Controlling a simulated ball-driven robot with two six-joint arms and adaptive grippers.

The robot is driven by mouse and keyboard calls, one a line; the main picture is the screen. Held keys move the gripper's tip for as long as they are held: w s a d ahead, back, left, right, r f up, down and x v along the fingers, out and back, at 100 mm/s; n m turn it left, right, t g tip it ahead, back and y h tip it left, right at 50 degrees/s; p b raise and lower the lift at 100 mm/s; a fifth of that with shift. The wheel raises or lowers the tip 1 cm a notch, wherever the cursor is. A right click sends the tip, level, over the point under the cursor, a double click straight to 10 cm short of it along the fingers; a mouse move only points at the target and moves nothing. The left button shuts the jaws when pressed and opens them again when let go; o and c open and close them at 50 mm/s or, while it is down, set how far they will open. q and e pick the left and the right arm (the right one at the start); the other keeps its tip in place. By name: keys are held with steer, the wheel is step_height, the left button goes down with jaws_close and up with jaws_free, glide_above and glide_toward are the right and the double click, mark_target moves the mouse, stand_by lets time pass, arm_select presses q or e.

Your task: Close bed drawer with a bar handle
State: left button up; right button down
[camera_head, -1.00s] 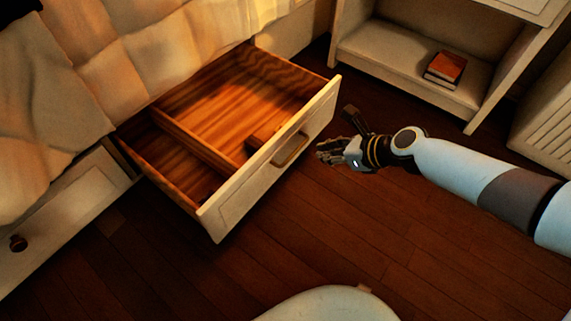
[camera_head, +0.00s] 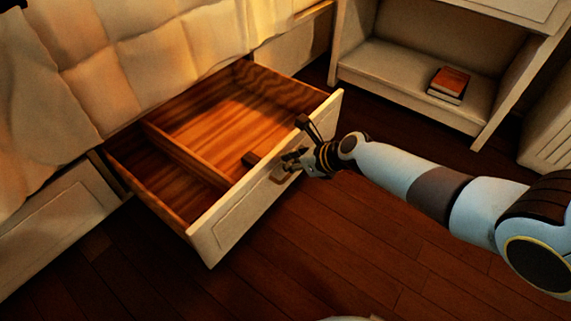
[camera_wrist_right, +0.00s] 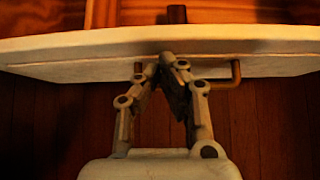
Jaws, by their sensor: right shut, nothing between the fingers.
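The bed drawer (camera_head: 228,222) is pulled out from under the bed, with a white front and a brown wooden inside. Its bar handle (camera_head: 284,180) is partly hidden behind my right gripper (camera_head: 287,160). In the right wrist view the handle (camera_wrist_right: 236,74) shows beside the fingers, and the drawer front (camera_wrist_right: 60,55) crosses the picture. The right gripper (camera_wrist_right: 160,62) is shut and empty, its tips at the drawer front by the handle. I cannot tell whether they touch it. My left gripper is out of view.
The bed with its pale quilt (camera_head: 110,75) is above the drawer. A closed bed drawer front (camera_head: 55,225) is at the left. A white shelf unit (camera_head: 400,75) holding a book (camera_head: 448,84) stands at the upper right. The dark wooden floor (camera_head: 260,270) in front is clear.

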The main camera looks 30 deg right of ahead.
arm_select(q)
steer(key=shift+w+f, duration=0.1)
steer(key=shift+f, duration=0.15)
arm_select(e)
steer(key=shift+w+a, duration=0.2)
steer(key=shift+w, duration=0.25)
